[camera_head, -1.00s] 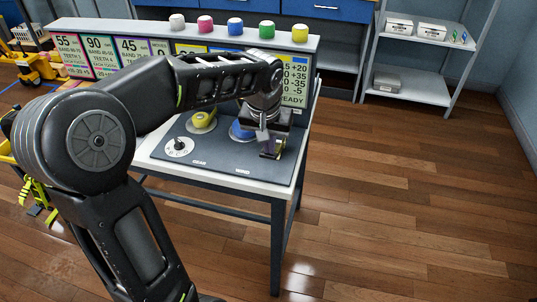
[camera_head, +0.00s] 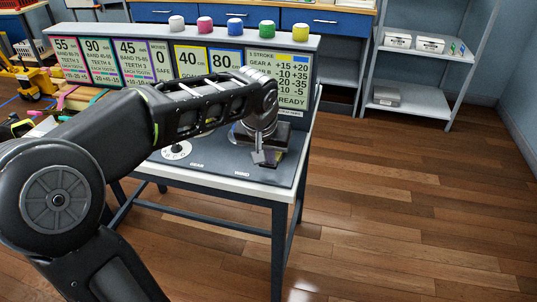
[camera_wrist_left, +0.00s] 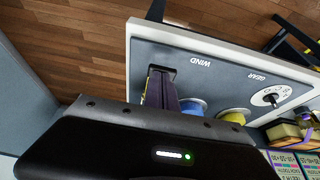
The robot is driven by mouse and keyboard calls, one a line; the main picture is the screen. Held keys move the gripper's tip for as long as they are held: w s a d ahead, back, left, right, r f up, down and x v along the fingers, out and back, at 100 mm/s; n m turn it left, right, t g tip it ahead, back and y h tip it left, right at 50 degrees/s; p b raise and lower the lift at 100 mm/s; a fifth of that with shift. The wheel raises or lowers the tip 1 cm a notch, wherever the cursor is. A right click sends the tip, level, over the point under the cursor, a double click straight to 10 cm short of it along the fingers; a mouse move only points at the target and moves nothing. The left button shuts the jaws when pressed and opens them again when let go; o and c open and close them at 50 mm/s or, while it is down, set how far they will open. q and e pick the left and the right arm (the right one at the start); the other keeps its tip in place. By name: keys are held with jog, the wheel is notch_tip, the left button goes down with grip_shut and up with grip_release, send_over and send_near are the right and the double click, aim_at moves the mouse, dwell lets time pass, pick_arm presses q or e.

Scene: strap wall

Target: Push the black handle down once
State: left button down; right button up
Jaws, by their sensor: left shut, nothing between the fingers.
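My left gripper (camera_head: 262,158) is over the right part of the console's grey panel (camera_head: 212,160), its fingers shut with nothing between them. In the left wrist view the fingers (camera_wrist_left: 160,92) point at the panel near the WIND label. A small black part (camera_wrist_left: 164,70), which looks like the black handle, shows at the fingertips. The gripper and wrist hide most of it in the head view, and I cannot tell whether they touch. A blue round part (camera_wrist_left: 193,106) and a yellow round part (camera_wrist_left: 235,116) are beside it. My right gripper is out of view.
A white dial (camera_head: 176,151) with a black pointer is on the panel's left. A sign board (camera_head: 130,58) with several coloured buttons on top stands behind the panel. A grey shelf (camera_head: 412,108) stands at the back right. The wooden floor to the right is clear.

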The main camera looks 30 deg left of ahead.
pick_arm(q)
notch_tip(320, 180, up, 5)
jog(key=p, duration=0.3)
jog(key=shift+w+f, duration=0.1)
jog(key=shift+w, duration=0.05)
jog(key=s+v, duration=0.1)
jog(key=v, duration=0.8)
jog(key=shift+d+f+b, duration=0.15)
jog(key=shift+f+b, duration=0.05)
jog(key=shift+b, duration=0.2)
